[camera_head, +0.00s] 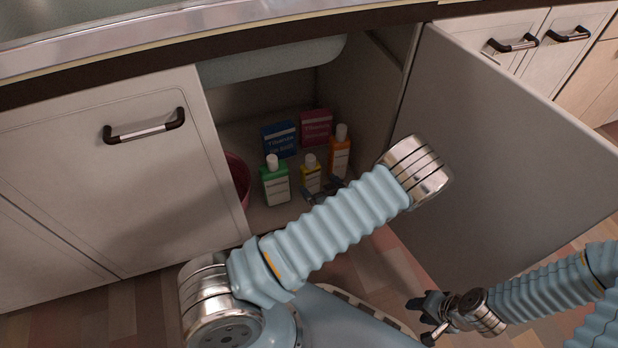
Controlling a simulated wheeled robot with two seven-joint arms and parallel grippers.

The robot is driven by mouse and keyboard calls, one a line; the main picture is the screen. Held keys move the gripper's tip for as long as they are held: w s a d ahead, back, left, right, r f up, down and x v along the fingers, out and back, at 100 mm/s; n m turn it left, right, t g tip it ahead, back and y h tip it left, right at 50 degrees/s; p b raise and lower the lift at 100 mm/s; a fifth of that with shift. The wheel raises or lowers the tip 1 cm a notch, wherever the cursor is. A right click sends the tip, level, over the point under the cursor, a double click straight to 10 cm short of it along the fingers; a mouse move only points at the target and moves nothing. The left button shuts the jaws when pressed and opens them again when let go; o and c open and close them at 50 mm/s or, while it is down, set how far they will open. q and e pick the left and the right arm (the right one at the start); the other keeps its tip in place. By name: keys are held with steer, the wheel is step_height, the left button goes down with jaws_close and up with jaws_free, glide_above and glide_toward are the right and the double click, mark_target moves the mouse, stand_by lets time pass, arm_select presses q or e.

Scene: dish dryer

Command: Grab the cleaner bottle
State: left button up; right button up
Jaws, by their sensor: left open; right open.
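Three white-capped bottles stand upright inside the open cabinet: a green bottle (275,184), a yellow bottle (311,174) and an orange bottle (340,154). Their labels are too small to read, so I cannot tell which is the cleaner bottle. My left gripper (318,191) is open, low in front of the yellow bottle and between the green and orange ones. It is partly hidden by my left arm, and I cannot tell whether it touches a bottle. My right gripper (430,317) is open and empty, low outside the cabinet at the lower right.
A blue box (280,140) and a red box (316,127) stand behind the bottles. A pink bucket (238,178) is at the cabinet's left, partly hidden by the closed left door (100,185). The open right door (500,150) swings outward. The sink basin (275,60) hangs above.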

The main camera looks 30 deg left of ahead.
arm_select(q)
steer(key=x, duration=0.4)
steer(key=b+x, duration=0.1)
steer(key=x, duration=0.2)
steer(key=shift+a+f, duration=0.1)
steer(key=shift+a, duration=0.35)
steer(key=c, duration=1.3)
